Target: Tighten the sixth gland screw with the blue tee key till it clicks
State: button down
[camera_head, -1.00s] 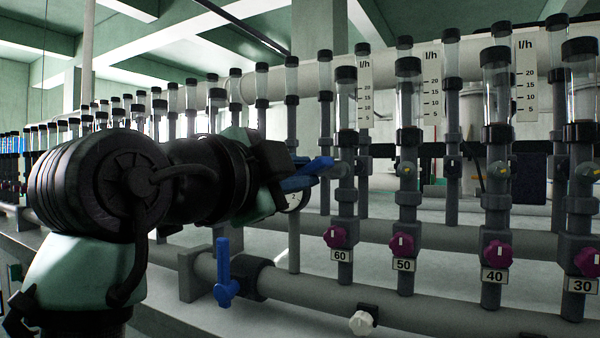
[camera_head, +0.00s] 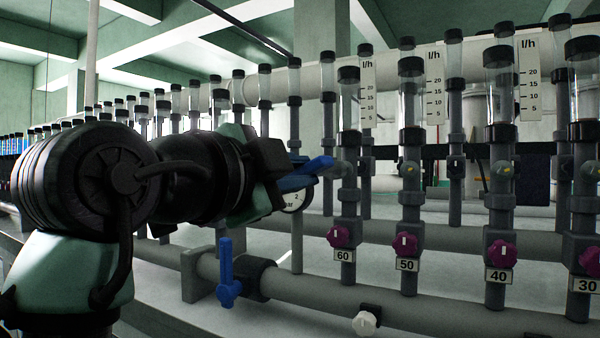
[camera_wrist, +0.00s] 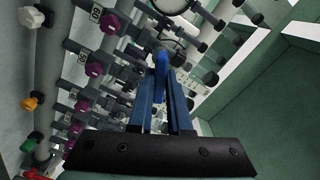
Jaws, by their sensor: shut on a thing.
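My gripper (camera_head: 300,176) is shut on the blue tee key (camera_head: 318,165), at the left of the column labelled 60 (camera_head: 344,255). The key points right, towards the grey fitting (camera_head: 346,169) on that column. Its tip overlaps this fitting in the head view; I cannot tell how it is seated, and the screw head is hidden. In the wrist view the bright blue key (camera_wrist: 161,72) stands between the two dark blue fingers of my gripper (camera_wrist: 164,95). The neighbouring column 50 has a similar fitting with a small yellow-marked screw head (camera_head: 409,169).
Clear tubes with l/h scales (camera_head: 434,85) rise in a close row. Purple knobs (camera_head: 341,237) sit below the fittings. A blue-handled valve (camera_head: 227,275) stands upright on the lower grey pipe (camera_head: 300,298). A round gauge (camera_head: 293,201) is close behind my gripper.

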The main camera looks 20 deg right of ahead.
jog(key=b+v, duration=0.3)
jog(key=v, duration=1.3)
dwell(0.5)
